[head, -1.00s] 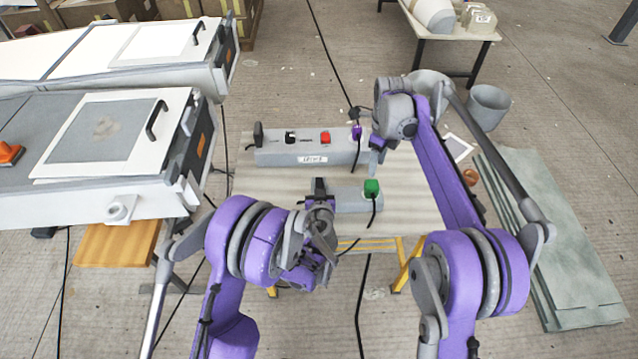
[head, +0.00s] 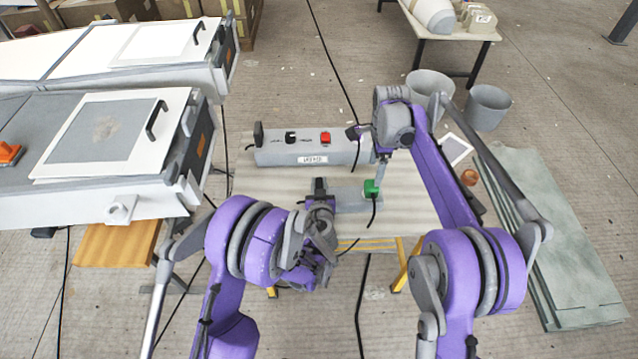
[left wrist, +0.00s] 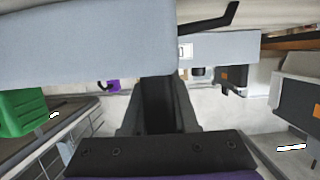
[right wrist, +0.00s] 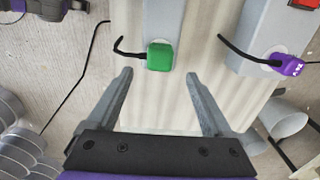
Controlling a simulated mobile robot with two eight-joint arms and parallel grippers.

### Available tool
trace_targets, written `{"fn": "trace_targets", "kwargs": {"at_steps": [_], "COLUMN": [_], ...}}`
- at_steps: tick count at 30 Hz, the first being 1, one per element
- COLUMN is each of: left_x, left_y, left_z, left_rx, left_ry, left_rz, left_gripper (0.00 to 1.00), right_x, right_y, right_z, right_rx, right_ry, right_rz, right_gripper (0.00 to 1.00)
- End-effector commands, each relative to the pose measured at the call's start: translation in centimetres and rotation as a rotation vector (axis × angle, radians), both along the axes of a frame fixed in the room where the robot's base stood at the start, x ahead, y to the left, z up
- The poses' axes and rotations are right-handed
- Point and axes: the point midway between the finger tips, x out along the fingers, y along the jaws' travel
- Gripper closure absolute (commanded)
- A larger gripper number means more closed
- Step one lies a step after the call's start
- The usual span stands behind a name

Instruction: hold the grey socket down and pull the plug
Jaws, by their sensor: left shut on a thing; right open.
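The grey socket (head: 348,200) is a low grey block on the workbench, with a green plug (head: 371,188) in its right part and a black cable trailing from the plug. My left gripper (head: 319,187) is shut on the left part of the socket. In the left wrist view, the socket (left wrist: 85,45) fills the upper left and the green plug (left wrist: 22,112) shows at the left edge. My right gripper (right wrist: 158,76) is open, its fingertips straddling the line of the green plug (right wrist: 160,56) just short of it in the right wrist view. Contact cannot be told.
Behind the socket lies a longer grey box (head: 290,150) with a red switch (head: 326,138) and a purple plug (right wrist: 288,64). The workbench top (head: 410,195) is bare to the right. White-topped moulds (head: 110,135) stand at left; grey buckets (head: 488,107) stand at back right.

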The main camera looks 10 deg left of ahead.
Motion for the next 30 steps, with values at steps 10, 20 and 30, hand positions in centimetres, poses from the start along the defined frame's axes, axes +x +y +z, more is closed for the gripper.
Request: {"fn": "trace_targets", "kwargs": {"at_steps": [10,20,30], "left_x": [0.0,0.0,0.0], "left_y": [0.0,0.0,0.0], "left_z": [0.0,0.0,0.0], "left_rx": [0.000,0.000,0.000], "left_ry": [0.000,0.000,0.000], "left_rz": [0.000,0.000,0.000], "left_gripper": [1.00,1.00,1.00], "right_x": [0.0,0.0,0.0], "right_y": [0.0,0.0,0.0], "right_z": [-0.7,-5.2,-8.6], "right_rx": [0.000,0.000,0.000], "right_ry": [0.000,0.000,0.000], "right_rz": [-0.003,-0.004,-0.004], "right_gripper": [0.15,0.15,0.15]}}
